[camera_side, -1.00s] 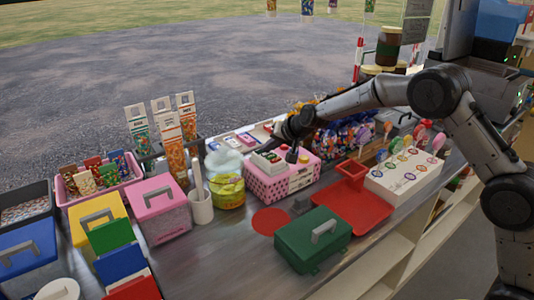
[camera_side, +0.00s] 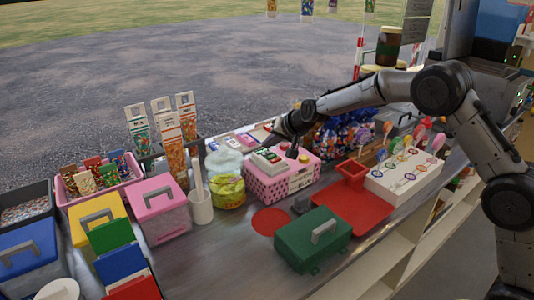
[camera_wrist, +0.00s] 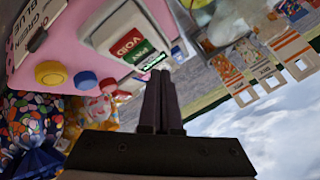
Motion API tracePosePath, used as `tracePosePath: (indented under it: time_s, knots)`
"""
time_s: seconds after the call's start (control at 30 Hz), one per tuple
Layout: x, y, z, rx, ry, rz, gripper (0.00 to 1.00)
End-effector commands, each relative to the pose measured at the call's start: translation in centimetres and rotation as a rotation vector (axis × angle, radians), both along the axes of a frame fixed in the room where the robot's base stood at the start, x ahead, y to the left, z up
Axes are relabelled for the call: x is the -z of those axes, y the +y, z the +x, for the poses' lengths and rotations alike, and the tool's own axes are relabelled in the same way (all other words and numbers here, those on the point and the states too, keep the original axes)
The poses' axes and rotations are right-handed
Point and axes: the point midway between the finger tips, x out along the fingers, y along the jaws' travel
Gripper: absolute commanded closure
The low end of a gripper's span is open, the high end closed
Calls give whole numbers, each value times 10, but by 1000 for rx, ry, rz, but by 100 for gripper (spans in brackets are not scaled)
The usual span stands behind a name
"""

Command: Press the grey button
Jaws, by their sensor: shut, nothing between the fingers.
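The pink box (camera_side: 268,187) stands on the counter and bears a pale card terminal (camera_side: 267,159) and several round buttons. In the wrist view its top shows a yellow button (camera_wrist: 51,73), a blue button (camera_wrist: 86,79) and a red button (camera_wrist: 107,84). The yellow one also shows in the side view (camera_side: 304,158). I cannot make out a grey button; my fingers may hide it. My gripper (camera_side: 291,154) is shut and empty, pointing down over the box top beside the terminal. In the wrist view the fingertips (camera_wrist: 160,73) are close together near the terminal's keys (camera_wrist: 131,46). Contact cannot be told.
A heap of wrapped sweets (camera_side: 345,135) lies right of the box. A yellow tub (camera_side: 229,191) stands to its left. In front are a red tray (camera_side: 362,207), a green case (camera_side: 294,246) and a red disc (camera_side: 270,221). The lollipop stand (camera_side: 392,186) is at the right.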

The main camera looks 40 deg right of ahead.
Motion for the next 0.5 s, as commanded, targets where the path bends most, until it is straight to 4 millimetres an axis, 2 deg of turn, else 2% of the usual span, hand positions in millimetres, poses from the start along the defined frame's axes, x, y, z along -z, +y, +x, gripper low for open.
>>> tracePosePath:
  time_s: [0.2,0.5]
  knots:
    - [-2,0,0,0,-1,0,100]
    - [-28,0,0,0,-2,-1,100]
